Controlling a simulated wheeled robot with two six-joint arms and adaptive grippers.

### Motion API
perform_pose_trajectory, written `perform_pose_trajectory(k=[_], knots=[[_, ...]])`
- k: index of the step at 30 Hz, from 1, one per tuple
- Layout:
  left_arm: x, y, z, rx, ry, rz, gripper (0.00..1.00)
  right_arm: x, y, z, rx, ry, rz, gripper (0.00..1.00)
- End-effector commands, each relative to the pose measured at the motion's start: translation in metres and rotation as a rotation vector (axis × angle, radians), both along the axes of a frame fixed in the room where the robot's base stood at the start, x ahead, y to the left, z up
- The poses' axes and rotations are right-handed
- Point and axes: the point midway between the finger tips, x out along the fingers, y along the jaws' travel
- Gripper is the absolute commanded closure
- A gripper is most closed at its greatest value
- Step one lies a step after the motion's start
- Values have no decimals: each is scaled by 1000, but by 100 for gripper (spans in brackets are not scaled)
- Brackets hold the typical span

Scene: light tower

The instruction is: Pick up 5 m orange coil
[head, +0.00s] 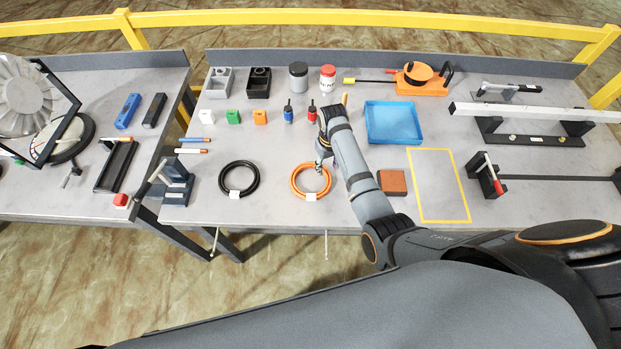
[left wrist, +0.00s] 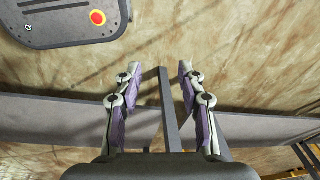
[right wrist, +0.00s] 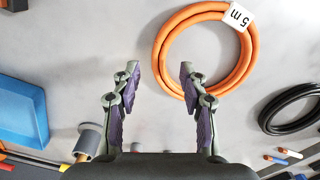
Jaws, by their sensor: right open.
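The orange coil (head: 295,190) lies flat on the grey table in the head view, with a white tag on its front side. In the right wrist view the orange coil (right wrist: 163,62) fills the upper middle, and its tag (right wrist: 236,16) reads 5 m. My right gripper (head: 322,164) is at the coil's far right edge in the head view. In the right wrist view the right gripper (right wrist: 160,72) is open and empty, with one fingertip overlapping the coil's rim; contact cannot be told. My left gripper (left wrist: 157,70) is open and empty, pointing at the floor and table legs.
A black coil (head: 225,188) lies left of the orange one. A brown block (head: 392,183) and a blue tray (head: 394,121) stand right of my right arm. Small bottles and coloured blocks line the back. The table front around the orange coil is clear.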

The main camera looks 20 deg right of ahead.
Motion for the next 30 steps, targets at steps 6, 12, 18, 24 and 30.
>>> perform_pose_trajectory(k=[6, 12, 18, 24, 30], knots=[[-10, 0, 7, 0, 16, 0, 60, 2, -1, -29, -1, 2, -1, 57], [-21, 0, 5, 1, 33, 2, 60, 2, -1, -33, -1, -2, -1, 57], [-21, 0, 5, 1, 32, 1, 60, 2, -1, -33, -1, -1, -1, 76], [-18, 0, 5, 1, 28, 1, 60, 2, -1, -33, -1, -1, -1, 100], [-16, 0, 6, 1, 25, 1, 60, 3, -1, -32, 0, -2, -1, 100]])
